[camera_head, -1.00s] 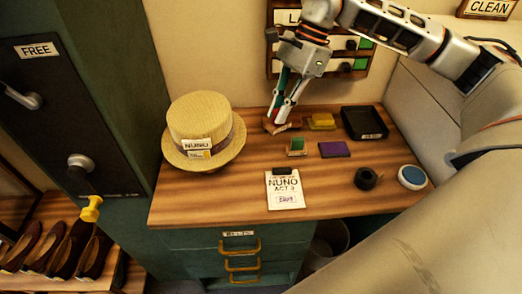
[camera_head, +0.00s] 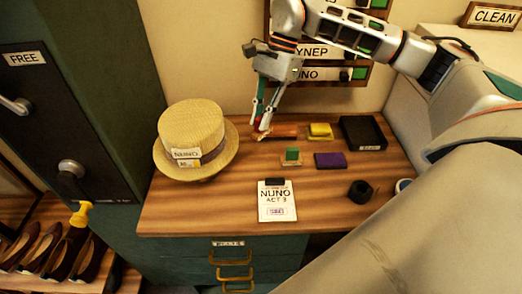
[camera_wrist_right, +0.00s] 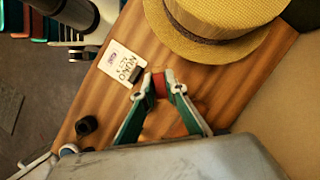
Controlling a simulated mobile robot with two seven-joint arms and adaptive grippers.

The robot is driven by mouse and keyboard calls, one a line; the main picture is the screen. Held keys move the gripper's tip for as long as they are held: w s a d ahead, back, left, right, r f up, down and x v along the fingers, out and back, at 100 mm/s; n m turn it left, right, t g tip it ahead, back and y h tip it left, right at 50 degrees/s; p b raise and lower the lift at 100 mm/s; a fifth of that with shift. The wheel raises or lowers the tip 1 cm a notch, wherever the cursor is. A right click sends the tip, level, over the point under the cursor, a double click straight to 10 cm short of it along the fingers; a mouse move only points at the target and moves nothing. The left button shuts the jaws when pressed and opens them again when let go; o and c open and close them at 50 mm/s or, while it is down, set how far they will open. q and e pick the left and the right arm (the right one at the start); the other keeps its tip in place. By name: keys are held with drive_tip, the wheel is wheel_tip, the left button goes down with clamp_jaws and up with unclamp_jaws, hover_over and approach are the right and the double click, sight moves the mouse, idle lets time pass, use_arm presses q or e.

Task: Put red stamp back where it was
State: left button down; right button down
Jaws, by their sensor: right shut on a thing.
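My right gripper (camera_head: 262,126) is at the back of the wooden table, between the straw hat and the yellow pad. Its fingers are shut on a small red block, the red stamp (camera_wrist_right: 160,86), which shows between the fingertips in the wrist view. In the head view the fingers mostly hide the stamp, and I cannot tell whether it touches the table. A flat reddish-brown piece (camera_head: 285,132) lies just right of the fingertips. The card marked NUNO ACT 3 (camera_head: 277,203) lies nearer the front edge. My left gripper is not in view.
The straw hat (camera_head: 192,125) stands left of the gripper. A green stamp (camera_head: 292,154), yellow pad (camera_head: 320,130), purple pad (camera_head: 330,160), black tray (camera_head: 363,133) and black roll (camera_head: 360,191) are to the right. The front left tabletop (camera_head: 200,210) is clear.

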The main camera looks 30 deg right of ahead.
wheel_tip(320, 180, down, 12)
drive_tip(key=shift+r, duration=0.15)
idle(0.3)
drive_tip(key=c, duration=2)
unclamp_jaws()
drive_tip(key=shift+c, duration=0.2)
drive_tip(key=v, duration=1.2)
